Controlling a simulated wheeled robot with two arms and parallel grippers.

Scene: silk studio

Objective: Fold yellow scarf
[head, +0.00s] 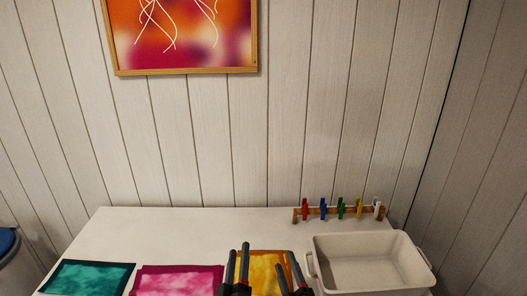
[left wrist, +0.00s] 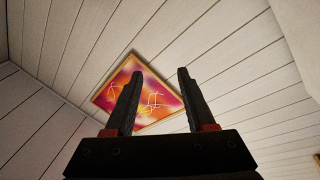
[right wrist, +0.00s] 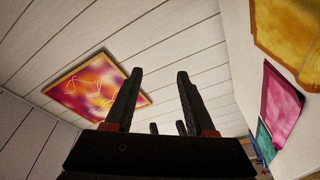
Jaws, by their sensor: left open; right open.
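The yellow scarf (head: 264,266) lies on the white table at the bottom middle of the head view, partly hidden behind my grippers. It also shows at the upper right of the right wrist view (right wrist: 292,38). My left gripper (head: 238,250) is open and empty, in front of the scarf's left side in the head view. Its two fingers stand apart in the left wrist view (left wrist: 160,85). My right gripper (head: 287,264) is open and empty, in front of the scarf's right side. Its fingers are also apart in the right wrist view (right wrist: 160,85).
A pink cloth (head: 178,280) and a teal cloth (head: 90,277) lie left of the scarf. A pale bin (head: 370,275) stands to the right. A rack with coloured clothespins (head: 340,212) is at the back right. The table's back left (head: 170,232) is clear.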

